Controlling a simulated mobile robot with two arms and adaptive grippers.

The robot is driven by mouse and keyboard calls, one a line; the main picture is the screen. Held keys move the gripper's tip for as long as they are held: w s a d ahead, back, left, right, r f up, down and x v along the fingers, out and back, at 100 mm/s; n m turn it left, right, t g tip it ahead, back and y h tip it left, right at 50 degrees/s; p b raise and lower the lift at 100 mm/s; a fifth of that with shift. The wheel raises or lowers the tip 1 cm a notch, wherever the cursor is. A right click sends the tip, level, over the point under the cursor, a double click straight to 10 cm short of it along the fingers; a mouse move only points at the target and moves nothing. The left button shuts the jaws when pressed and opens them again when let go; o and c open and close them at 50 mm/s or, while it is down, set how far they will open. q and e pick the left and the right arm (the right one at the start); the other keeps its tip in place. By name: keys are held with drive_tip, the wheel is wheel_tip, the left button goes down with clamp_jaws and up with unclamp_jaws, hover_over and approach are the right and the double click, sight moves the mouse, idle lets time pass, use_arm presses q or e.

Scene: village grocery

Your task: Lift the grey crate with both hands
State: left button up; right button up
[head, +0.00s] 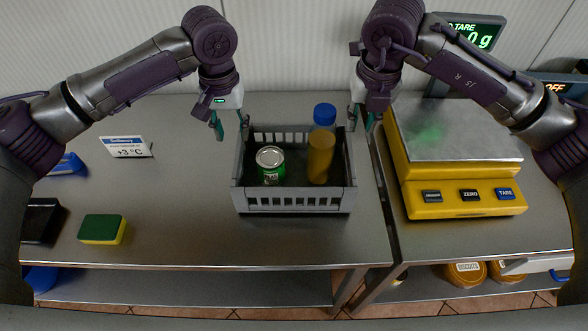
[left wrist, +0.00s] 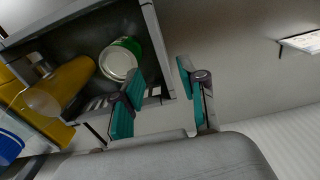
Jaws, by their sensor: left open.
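The grey crate (head: 293,202) stands on the steel counter with slotted walls. Inside it are a green can (head: 270,166) and a bottle of yellow-orange liquid with a blue cap (head: 321,146). My left gripper (head: 230,128) is open at the crate's left rear corner, apparently just above the rim. In the left wrist view, the crate (left wrist: 155,45) has its corner between the left gripper's fingertips (left wrist: 158,82), one on the inner side and one outside; contact cannot be told. My right gripper (head: 363,120) looks open by the right rear corner, its fingers partly hidden.
A yellow scale (head: 463,198) stands close on the right, with a display (head: 470,35) behind it. A sponge (head: 102,229) and a price sign (head: 127,146) are on the left. The counter (head: 180,200) is clear left of the crate. Biscuit jars (head: 465,273) stand below.

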sight(351, 153)
use_arm(q)
wheel_tip(351, 153, down, 14)
drive_tip(key=shift+w+r, duration=0.1)
drive_tip(key=shift+r, duration=0.15)
use_arm(e)
drive_tip(key=f, duration=0.4)
drive_tip(key=w+f, duration=0.1)
drive_tip(key=f, duration=0.4)
drive_tip(key=w+f, duration=0.1)
drive_tip(key=f, duration=0.3)
drive_tip(key=shift+w+f, duration=0.15)
drive_tip(key=shift+f, duration=0.05)
use_arm(q)
drive_tip(key=c, duration=0.4)
use_arm(e)
drive_tip(key=c, duration=0.4)
use_arm(q)
clamp_jaws()
use_arm(e)
clamp_jaws()
use_arm(q)
drive_tip(key=shift+w+r, duration=0.1)
use_arm(e)
drive_tip(key=shift+r, duration=0.1)
